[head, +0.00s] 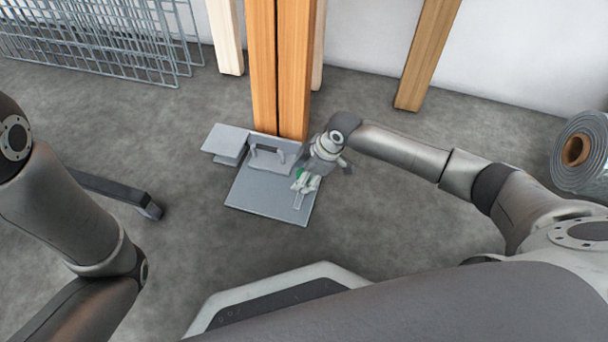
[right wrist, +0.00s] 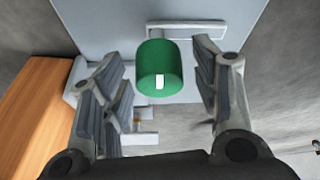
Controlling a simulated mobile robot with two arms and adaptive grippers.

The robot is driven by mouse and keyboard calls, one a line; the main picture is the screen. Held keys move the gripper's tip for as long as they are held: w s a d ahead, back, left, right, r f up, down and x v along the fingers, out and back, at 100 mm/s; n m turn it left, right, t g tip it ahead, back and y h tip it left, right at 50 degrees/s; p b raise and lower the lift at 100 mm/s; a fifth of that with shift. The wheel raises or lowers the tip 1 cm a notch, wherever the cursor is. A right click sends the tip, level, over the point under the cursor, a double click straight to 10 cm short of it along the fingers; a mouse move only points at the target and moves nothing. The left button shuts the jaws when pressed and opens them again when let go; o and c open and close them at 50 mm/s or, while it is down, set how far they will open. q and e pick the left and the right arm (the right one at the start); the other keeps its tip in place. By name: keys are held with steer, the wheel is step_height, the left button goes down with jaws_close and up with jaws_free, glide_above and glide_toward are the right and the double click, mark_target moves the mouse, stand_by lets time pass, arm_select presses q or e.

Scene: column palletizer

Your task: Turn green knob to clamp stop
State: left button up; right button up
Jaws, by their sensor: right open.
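The green knob (right wrist: 160,68) is a short cylinder with a white mark on it, seen in the right wrist view at the upper middle. In the head view only a small bit of green (head: 299,172) shows beside my right gripper. My right gripper (right wrist: 163,90) is open, with one finger on each side of the knob and a visible gap on both sides. In the head view the right gripper (head: 306,183) is over the right side of the grey metal plate fixture (head: 262,195). The clamp stop cannot be made out clearly. My left gripper is not in view.
Wooden posts (head: 280,70) stand upright at the back of the fixture. A wire mesh panel (head: 100,40) leans at the far left, and a wrapped roll (head: 583,150) lies at the right. The grey floor around the plate is mostly clear.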

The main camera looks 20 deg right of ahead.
jaws_close()
stand_by(0.3)
